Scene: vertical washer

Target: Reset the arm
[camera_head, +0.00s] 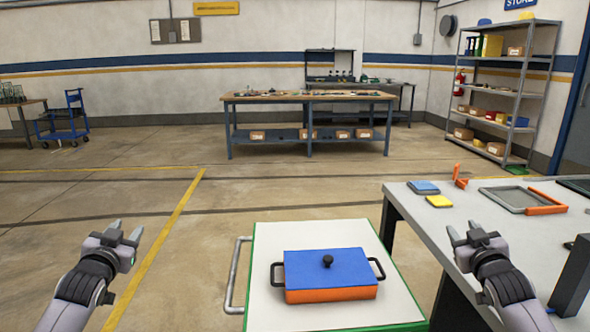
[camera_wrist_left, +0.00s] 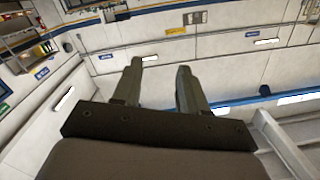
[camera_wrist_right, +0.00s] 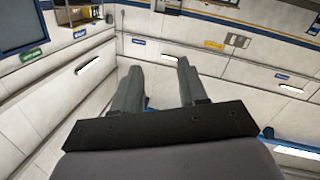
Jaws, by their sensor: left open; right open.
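My left gripper (camera_head: 125,234) is raised at the lower left of the head view, open and empty. Its two spread fingers (camera_wrist_left: 160,85) also show in the left wrist view, with only walls behind them. My right gripper (camera_head: 462,232) is open and empty at the right of the head view, in front of the grey table's near left edge. Its fingers (camera_wrist_right: 160,85) are spread in the right wrist view, with nothing between them. Neither gripper touches anything that I can see.
A box with a blue lid (camera_head: 322,265), black knob and orange base sits on a white-topped cart (camera_head: 272,238) between my arms. The grey table (camera_head: 497,232) at right holds blue and yellow pieces, an orange part and a tray (camera_head: 500,197). Open floor lies ahead.

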